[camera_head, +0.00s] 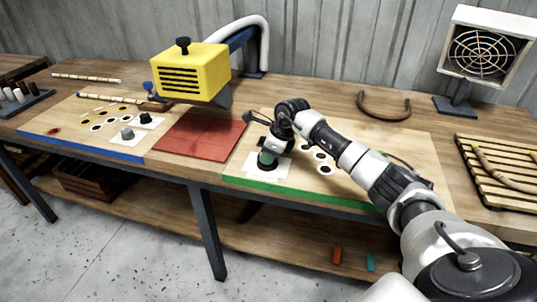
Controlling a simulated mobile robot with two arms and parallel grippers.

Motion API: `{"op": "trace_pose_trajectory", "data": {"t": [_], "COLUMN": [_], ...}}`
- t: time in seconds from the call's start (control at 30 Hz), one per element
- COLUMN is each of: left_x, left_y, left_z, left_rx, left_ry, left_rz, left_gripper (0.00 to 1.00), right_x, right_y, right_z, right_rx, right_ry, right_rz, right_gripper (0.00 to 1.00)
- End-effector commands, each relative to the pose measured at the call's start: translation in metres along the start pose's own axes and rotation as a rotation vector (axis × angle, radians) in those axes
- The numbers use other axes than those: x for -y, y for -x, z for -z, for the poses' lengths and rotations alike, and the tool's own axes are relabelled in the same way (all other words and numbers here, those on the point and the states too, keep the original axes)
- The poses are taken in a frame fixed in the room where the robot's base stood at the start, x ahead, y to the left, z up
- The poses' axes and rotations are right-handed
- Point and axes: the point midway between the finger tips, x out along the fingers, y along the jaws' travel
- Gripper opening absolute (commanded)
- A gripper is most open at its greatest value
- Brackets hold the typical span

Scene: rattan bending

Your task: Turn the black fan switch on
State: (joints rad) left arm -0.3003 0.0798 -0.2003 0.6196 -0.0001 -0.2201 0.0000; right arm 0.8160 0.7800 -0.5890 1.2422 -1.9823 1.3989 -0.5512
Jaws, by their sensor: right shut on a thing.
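My right gripper (267,152) points down at a white plate (284,170) on the green-edged board. It is shut on a small dark switch (265,164) on that plate. The gripper hides most of the switch, so its position cannot be told. The fan (480,54) stands at the back right, a pale square housing with a dark grille on a dark stand. Whether it turns cannot be told. My left gripper is not in view.
A blue-edged board (60,127) at left carries black (146,118) and grey (128,133) knobs. A yellow machine (190,72) stands behind a red mat (200,138). A bent rattan piece (384,113) and slatted rack (500,175) lie right.

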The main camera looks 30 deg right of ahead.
Motion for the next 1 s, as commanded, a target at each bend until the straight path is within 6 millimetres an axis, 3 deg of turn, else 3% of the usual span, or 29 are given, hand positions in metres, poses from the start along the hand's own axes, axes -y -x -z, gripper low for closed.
{"op": "trace_pose_trajectory", "data": {"t": [0.37,1.0], "left_x": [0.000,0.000], "left_y": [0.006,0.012], "left_z": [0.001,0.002], "left_rx": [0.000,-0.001], "left_ry": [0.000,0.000], "left_rz": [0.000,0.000], "left_gripper": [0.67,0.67], "right_x": [0.000,-0.002], "right_y": [0.002,0.000], "right_z": [0.000,-0.002], "right_rx": [0.000,0.002], "right_ry": [-0.155,-0.705], "right_rz": [0.067,0.296], "right_gripper": [0.00,0.00]}}
